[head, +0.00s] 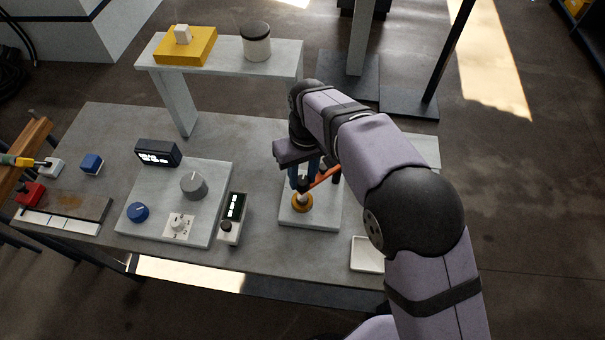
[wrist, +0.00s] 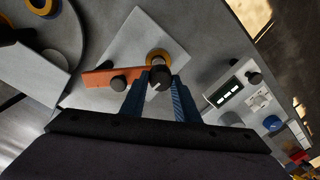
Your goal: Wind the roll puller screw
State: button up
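The puller stands on a pale square plate (head: 315,215) on the bench. It has a brass-coloured ring (head: 302,203) and an orange arm (head: 324,178). In the wrist view the ring (wrist: 158,58) sits behind a dark round head (wrist: 160,84). The orange arm (wrist: 98,78) runs left from there and carries a black knob (wrist: 119,83). My gripper (head: 304,184) points down over the puller. In the wrist view its blue fingers (wrist: 160,80) are apart, one on each side of the dark head. I cannot tell whether they touch it. The black knob is outside the left finger.
Left of the plate is a small meter (head: 232,218). Beyond it is a grey panel (head: 150,205) with a grey dial (head: 194,185) and a blue knob (head: 138,212). A raised shelf (head: 215,52) stands behind. A white tray (head: 366,254) lies at front right.

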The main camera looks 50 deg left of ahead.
jog(key=shift+c, duration=1)
jog(key=n, duration=0.4)
jog(key=shift+s+a+r, duration=0.1)
jog(key=n, duration=0.6)
jog(key=shift+s+n+h, duration=0.1)
jog(key=shift+n+h, duration=0.2)
jog(key=shift+n, duration=0.1)
jog(key=n, duration=1.1)
jog(key=shift+s+t, duration=0.1)
jog(key=shift+t, duration=0.2)
